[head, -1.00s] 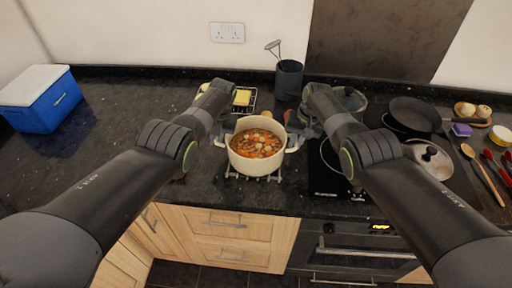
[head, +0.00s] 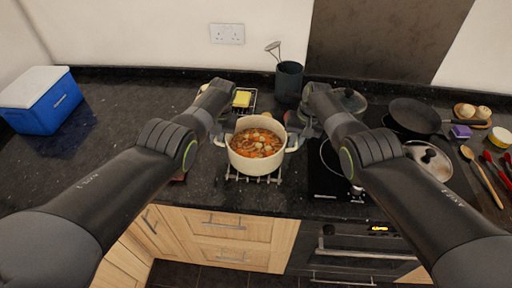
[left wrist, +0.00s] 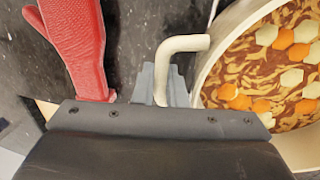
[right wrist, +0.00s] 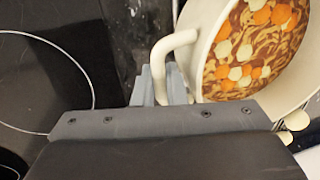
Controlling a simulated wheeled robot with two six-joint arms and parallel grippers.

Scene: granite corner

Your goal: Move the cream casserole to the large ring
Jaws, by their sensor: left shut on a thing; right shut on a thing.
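The cream casserole (head: 257,168), full of soup with orange and pale pieces, sits upright at or just above a metal trivet (head: 236,177) left of the hob. I cannot tell whether they touch. My left gripper (head: 222,138) is shut on its left handle, seen in the left wrist view (left wrist: 180,45). My right gripper (head: 295,140) is shut on the right handle, seen in the right wrist view (right wrist: 172,45). The large ring (head: 322,152) is a pale circle on the black hob, partly hidden by my right arm. It shows bare in the right wrist view (right wrist: 92,90).
A lidded pot (head: 350,98), a frying pan (head: 412,115) and a lidded pan (head: 430,158) stand around the hob. A utensil pot (head: 289,80) and butter (head: 242,97) are behind the casserole. A red mitt (left wrist: 85,45) lies at its left.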

